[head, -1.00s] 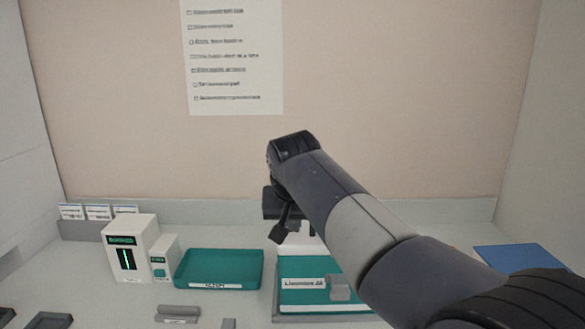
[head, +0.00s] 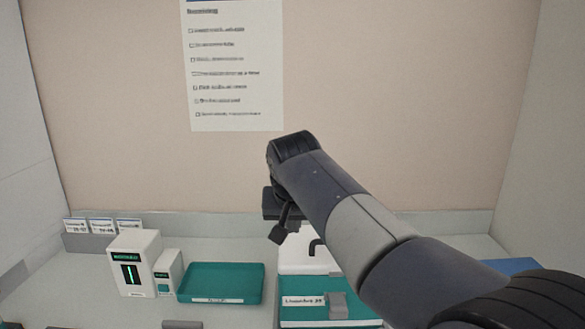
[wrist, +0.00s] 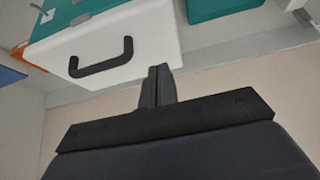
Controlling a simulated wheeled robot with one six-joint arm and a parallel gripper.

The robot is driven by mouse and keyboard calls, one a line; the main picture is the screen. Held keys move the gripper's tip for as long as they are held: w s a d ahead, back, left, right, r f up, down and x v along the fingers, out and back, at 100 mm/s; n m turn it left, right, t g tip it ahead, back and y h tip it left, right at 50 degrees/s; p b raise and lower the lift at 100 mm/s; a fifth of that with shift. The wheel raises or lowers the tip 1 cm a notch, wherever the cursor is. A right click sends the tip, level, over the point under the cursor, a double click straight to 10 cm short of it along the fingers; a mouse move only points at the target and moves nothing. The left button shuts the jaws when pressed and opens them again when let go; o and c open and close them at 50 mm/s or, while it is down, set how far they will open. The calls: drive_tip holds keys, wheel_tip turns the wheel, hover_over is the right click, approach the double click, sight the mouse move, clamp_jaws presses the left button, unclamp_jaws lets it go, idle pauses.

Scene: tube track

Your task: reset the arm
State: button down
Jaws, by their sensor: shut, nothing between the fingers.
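My gripper (head: 279,236) hangs below the wrist at the end of my arm, over the back of the bench. It also shows in the wrist view (wrist: 158,74), where its two dark fingers are together with nothing between them. In the wrist view the fingers point toward a white panel with a black handle (wrist: 101,61). I cannot tell whether they touch it. My arm reaches in from the lower right of the head view and hides part of the bench.
A teal tray (head: 221,280) lies left of a white and teal labelled box (head: 300,312). Two white devices (head: 132,262) stand further left, near a card rack (head: 90,242). A blue flat item (head: 511,265) is at the right. The wall holds a printed list (head: 235,75).

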sight(294, 255)
wheel_tip(294, 255, down, 6)
drive_tip(key=b, duration=0.5)
drive_tip(key=w+r+p, duration=0.6)
drive_tip(key=r+p, duration=0.3)
drive_tip(key=shift+w, duration=0.2)
